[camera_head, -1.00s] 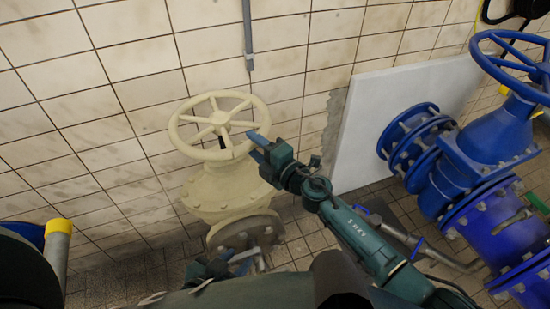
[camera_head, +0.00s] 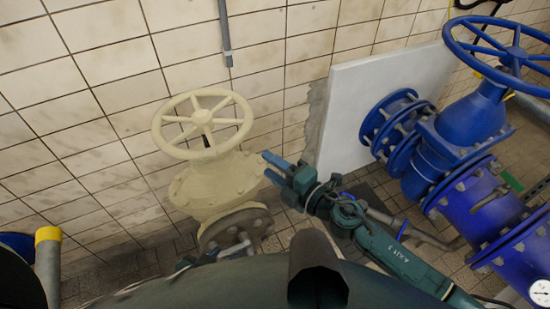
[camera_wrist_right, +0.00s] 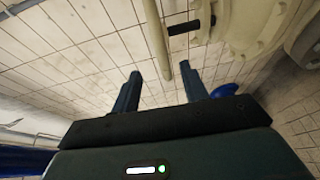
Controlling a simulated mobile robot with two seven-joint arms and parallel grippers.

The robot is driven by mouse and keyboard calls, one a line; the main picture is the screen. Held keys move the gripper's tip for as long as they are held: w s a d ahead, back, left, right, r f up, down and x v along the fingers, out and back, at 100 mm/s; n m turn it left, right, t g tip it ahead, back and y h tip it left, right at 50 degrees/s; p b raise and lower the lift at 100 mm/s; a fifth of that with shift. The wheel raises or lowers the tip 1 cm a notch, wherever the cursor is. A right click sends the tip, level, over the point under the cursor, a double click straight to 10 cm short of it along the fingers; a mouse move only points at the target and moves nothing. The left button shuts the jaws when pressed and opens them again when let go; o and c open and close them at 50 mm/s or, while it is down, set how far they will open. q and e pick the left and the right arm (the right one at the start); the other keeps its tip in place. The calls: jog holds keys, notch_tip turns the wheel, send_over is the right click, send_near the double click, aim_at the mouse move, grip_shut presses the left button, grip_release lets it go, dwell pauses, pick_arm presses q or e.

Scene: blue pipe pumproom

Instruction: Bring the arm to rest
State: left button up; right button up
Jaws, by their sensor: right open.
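My right gripper (camera_head: 268,167) is dark teal with blue fingers. In the head view its fingers point left, just right of the cream valve body (camera_head: 217,184). In the right wrist view the right gripper (camera_wrist_right: 160,72) has its two fingers apart, with nothing held between them. My left gripper (camera_head: 196,260) barely shows low in the head view, mostly hidden behind my own body; its fingers are unclear. The cream handwheel (camera_head: 202,118) stands above and left of the right gripper, apart from it.
A blue pipe (camera_head: 485,207) with a blue handwheel (camera_head: 510,50) fills the right. A white panel (camera_head: 375,105) leans at the wall behind it. A grey vertical pipe (camera_head: 225,30) runs up the tiled wall. A yellow-capped post (camera_head: 48,237) stands at lower left.

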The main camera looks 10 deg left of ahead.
jog(key=s+d+f+m+h, duration=0.5)
jog(key=s+d+m, duration=0.3)
jog(key=d+m, duration=0.2)
jog(key=s+d+f+m+h, duration=0.5)
jog(key=s+d+f+m, duration=0.3)
jog(key=m, duration=0.7)
jog(key=s+d, duration=0.1)
jog(key=d, duration=0.1)
jog(key=shift+d+m+h, duration=0.3)
jog(key=shift+h, duration=0.1)
